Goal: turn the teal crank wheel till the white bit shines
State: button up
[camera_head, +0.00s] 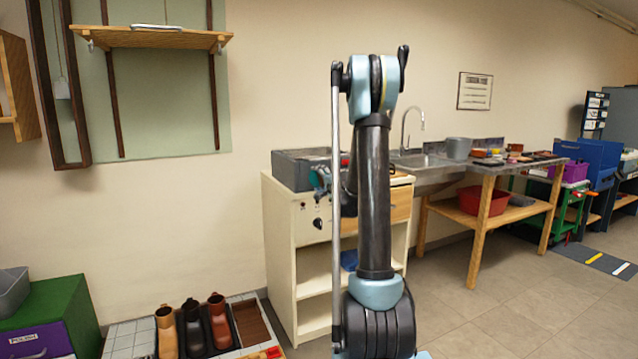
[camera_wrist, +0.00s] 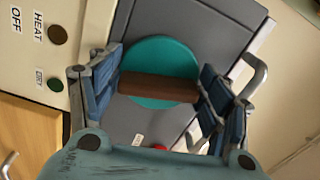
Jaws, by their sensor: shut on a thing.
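The teal crank wheel (camera_wrist: 163,57) shows in the wrist view as a round disc in front of a dark grey panel. A brown bar (camera_wrist: 158,87) crosses its face. My gripper (camera_wrist: 160,88) has its blue-padded fingers at the two ends of this bar and is shut on it. In the head view a bit of teal (camera_head: 318,180) shows beside the cream cabinet's top, mostly hidden by my arm. A small pale mark (camera_wrist: 138,139) and a red spot (camera_wrist: 159,147) are on the grey panel; I cannot tell whether the mark is the white bit or whether it shines.
The cream cabinet (camera_head: 280,250) carries a grey box (camera_head: 297,170) and knobs. A sink bench (camera_head: 480,172) stands to its right. Boots (camera_head: 193,325) stand on a tiled surface at the lower left. A wall shelf (camera_head: 150,38) hangs at the upper left.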

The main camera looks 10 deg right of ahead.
jog(key=shift+d, duration=0.15)
jog(key=o, duration=1)
jog(key=shift+w+f, duration=0.1)
jog(key=shift+c, duration=0.2)
jog(key=v, duration=1.2)
